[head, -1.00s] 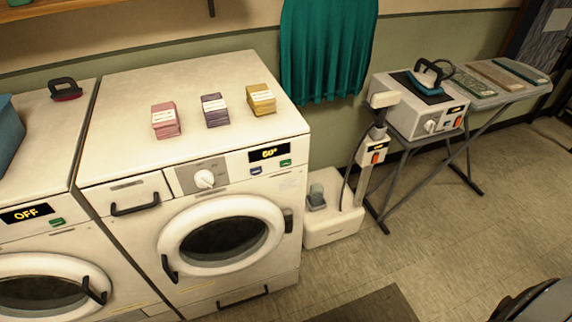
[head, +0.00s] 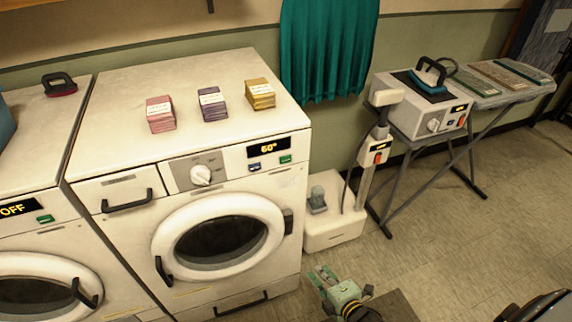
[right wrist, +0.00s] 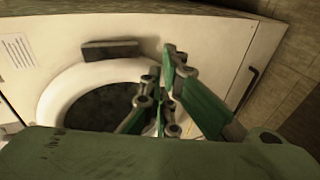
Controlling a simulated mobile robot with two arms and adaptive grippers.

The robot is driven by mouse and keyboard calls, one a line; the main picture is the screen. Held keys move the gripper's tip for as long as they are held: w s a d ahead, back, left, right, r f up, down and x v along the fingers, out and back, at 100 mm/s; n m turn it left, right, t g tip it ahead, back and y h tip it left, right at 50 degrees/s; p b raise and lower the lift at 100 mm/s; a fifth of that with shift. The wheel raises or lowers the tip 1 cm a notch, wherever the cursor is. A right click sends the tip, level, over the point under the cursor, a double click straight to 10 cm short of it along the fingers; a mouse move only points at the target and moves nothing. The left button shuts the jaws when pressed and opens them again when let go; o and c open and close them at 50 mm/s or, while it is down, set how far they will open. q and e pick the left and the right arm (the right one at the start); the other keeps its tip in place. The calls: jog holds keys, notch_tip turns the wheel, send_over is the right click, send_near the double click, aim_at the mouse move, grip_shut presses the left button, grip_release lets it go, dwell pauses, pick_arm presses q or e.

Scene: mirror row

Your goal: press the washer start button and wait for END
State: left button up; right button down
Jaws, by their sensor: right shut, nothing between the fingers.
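The white washer (head: 215,195) in the middle has a lit display (head: 269,147) reading 60°. A green button (head: 286,159) sits below the display at the right, with a blue button (head: 254,166) to its left. The round door (head: 222,238) is shut. My right gripper (head: 322,275) is low in front of the washer's right side, well below the buttons. It is shut and empty. In the right wrist view its green fingers (right wrist: 162,85) appear in front of the round door (right wrist: 60,92); the buttons cannot be made out there. My left gripper is out of view.
A second washer (head: 45,235) at the left reads OFF and has its own green button (head: 45,219). Pink, purple and yellow stacks (head: 212,103) lie on the middle washer. A white pedestal unit (head: 333,225) and an ironing table (head: 500,95) stand at the right.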

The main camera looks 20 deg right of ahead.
aim_at(286, 159)
jog(key=w+r+n+t+y+b, duration=0.1)
jog(key=w+r+n+t+y, duration=0.15)
jog(key=w+r+n, duration=0.4)
jog(key=w+r+n+t+y+b, duration=0.1)
jog(key=r+n+t, duration=0.2)
jog(key=r, duration=0.6)
notch_tip(286, 159, up, 18)
jog(key=s+a+n+t+y+b, duration=0.1)
jog(key=a+n+t+y+b, duration=0.1)
jog(key=n+y, duration=0.6)
jog(key=n, duration=0.6)
jog(key=shift+s+a, duration=0.25)
jog(key=shift+a, duration=0.15)
jog(key=shift+w+n+b, duration=0.1)
jog(key=shift+n+b, duration=0.15)
jog(key=shift+b, duration=0.05)
jog(key=w+b, duration=0.4)
jog(key=w, duration=0.4)
jog(key=shift+w, duration=0.35)
